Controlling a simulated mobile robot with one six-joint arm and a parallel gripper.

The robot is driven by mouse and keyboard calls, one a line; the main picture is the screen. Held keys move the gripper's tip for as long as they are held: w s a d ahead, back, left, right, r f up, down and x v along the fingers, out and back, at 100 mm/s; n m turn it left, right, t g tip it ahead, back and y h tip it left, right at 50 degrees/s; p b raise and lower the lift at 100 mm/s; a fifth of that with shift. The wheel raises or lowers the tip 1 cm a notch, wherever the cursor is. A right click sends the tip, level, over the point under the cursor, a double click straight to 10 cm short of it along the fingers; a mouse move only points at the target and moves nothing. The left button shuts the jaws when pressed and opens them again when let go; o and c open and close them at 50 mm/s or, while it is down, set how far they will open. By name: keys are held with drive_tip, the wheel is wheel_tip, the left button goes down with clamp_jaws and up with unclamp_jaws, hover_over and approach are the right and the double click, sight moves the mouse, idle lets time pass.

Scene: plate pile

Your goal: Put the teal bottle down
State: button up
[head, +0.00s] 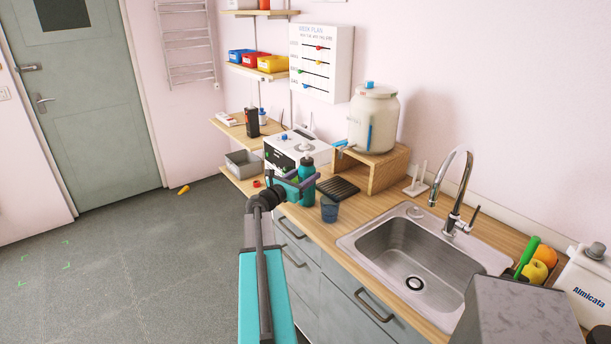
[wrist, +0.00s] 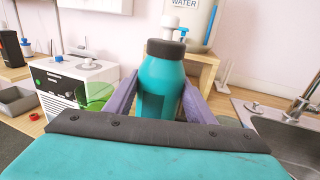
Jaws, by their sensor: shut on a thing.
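The teal bottle (head: 307,182) has a dark cap and stands upright between the fingers of my gripper (head: 291,185). It is over the left part of the wooden counter (head: 306,219) in the head view. In the wrist view the bottle (wrist: 163,82) fills the middle, with a purple-grey finger on each side; my gripper (wrist: 160,100) is shut on it. The bottle's lower part is hidden in the wrist view. I cannot tell whether its base touches the counter.
A blue cup (head: 329,209) stands close to the right of the bottle. A dark ribbed mat (head: 338,188) lies behind. The sink (head: 415,252) is at the right. A white appliance (head: 297,150) and a water jar (head: 373,120) on a wooden stand (head: 387,170) are at the back.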

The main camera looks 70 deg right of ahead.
drive_tip(key=shift+f, duration=0.15)
drive_tip(key=o, duration=1.3)
drive_tip(key=shift+c, duration=0.2)
drive_tip(key=b+v, duration=0.3)
drive_tip(key=v, duration=0.9)
drive_tip(key=shift+b, duration=0.3)
